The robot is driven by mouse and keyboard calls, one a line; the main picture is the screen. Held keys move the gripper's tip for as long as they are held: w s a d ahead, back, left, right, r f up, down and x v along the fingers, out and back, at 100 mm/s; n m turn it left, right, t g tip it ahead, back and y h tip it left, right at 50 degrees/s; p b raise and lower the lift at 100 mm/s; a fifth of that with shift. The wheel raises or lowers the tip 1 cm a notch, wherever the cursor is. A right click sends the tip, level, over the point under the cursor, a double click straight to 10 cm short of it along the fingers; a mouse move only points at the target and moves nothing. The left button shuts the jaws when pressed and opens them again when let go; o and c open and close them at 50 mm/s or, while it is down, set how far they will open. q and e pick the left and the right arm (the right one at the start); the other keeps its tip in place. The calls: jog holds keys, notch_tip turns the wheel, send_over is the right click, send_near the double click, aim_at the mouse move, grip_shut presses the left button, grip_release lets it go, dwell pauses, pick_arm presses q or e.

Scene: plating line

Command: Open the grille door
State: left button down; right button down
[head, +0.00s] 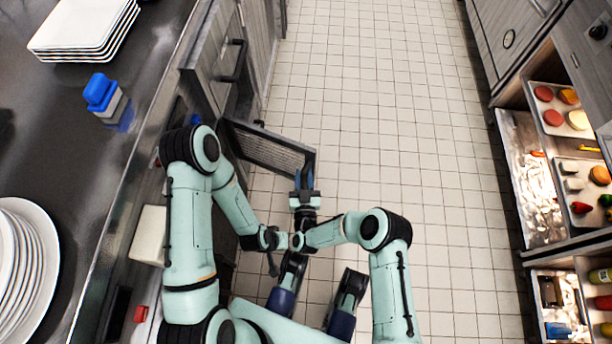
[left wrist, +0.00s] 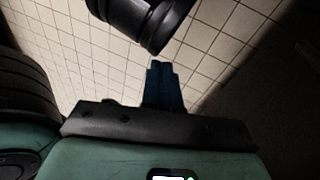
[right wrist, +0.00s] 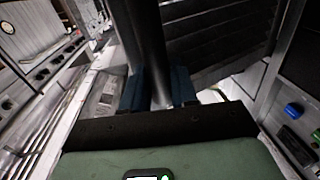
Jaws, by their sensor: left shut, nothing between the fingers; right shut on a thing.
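The grille door (head: 268,147) stands swung out from the counter front into the aisle, with its dark slatted panel showing. In the right wrist view its slats (right wrist: 225,38) fill the upper right. My right gripper (head: 304,180) is at the door's free end. Its blue fingers are shut around a dark upright bar handle (right wrist: 150,45). My left gripper (left wrist: 161,84) is shut and empty, low over the floor.
The dark counter (head: 75,165) runs along the left, with stacked plates (head: 85,25) and a blue-capped container (head: 101,94). A grey cabinet door with a black handle (head: 234,61) is beyond the grille. Open food drawers (head: 530,180) line the right. The tiled aisle (head: 390,110) is clear.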

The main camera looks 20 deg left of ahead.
jog(key=shift+s+a, duration=0.1)
jog(key=shift+a, duration=0.1)
jog(key=c, duration=1)
grip_release()
pick_arm(q)
jog(key=s+d+r+g+h+p, duration=0.1)
jog(key=s+d+r+p, duration=0.3)
jog(key=s, duration=0.4)
jog(key=shift+r+m+g+p, duration=0.3)
jog(key=shift+r+g+p, duration=0.45)
jog(key=shift+r, duration=0.45)
pick_arm(e)
jog(key=shift+v, duration=6)
jog(key=shift+d, duration=0.1)
